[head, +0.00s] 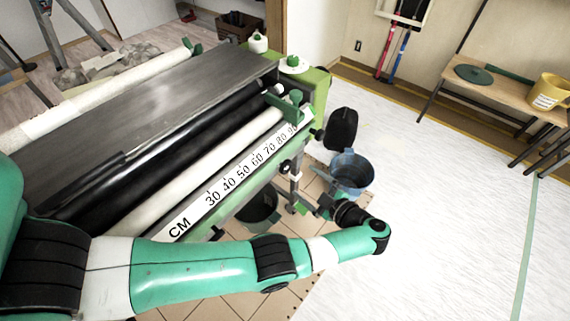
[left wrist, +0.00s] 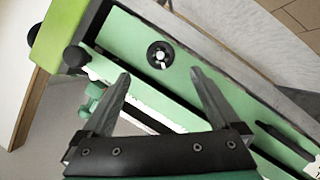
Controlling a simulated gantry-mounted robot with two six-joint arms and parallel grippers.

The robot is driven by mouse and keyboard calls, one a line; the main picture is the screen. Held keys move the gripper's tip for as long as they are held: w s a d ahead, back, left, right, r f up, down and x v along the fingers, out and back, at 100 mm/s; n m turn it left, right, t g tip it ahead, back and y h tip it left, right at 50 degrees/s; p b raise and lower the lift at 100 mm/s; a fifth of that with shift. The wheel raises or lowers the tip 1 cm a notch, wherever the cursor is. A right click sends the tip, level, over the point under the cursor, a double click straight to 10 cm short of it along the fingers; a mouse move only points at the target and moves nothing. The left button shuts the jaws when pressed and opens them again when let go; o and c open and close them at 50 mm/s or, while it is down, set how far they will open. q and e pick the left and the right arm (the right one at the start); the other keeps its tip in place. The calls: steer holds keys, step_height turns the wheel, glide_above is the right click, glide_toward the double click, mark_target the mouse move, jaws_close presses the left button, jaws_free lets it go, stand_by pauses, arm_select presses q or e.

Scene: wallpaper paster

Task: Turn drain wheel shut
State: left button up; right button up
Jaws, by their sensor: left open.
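A small round black wheel with a pale centre (left wrist: 161,55) sits on the green side panel of the pasting machine in the left wrist view; it looks like the drain wheel. My left gripper (left wrist: 160,75) is open and empty, its two fingers spread, with the wheel between and just beyond the tips. I see no contact with the wheel. In the head view my left arm reaches across the front of the machine, and the left gripper (head: 299,202) is low by its near right end. A dark knob (head: 285,167) shows on the front there. My right gripper is not in view.
The pasting machine (head: 150,98) fills the left, with a CM scale (head: 235,180) along its front. A blue bucket (head: 351,172) stands beside my left wrist and a dark bucket (head: 258,205) is under the machine.

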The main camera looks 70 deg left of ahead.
mark_target(288, 168)
arm_select(q)
steer(key=b+x, duration=0.1)
steer(key=x, duration=1)
steer(key=shift+s+a, duration=0.1)
steer(key=shift+a, duration=0.1)
steer(key=c, duration=1.4)
steer(key=shift+o, duration=0.2)
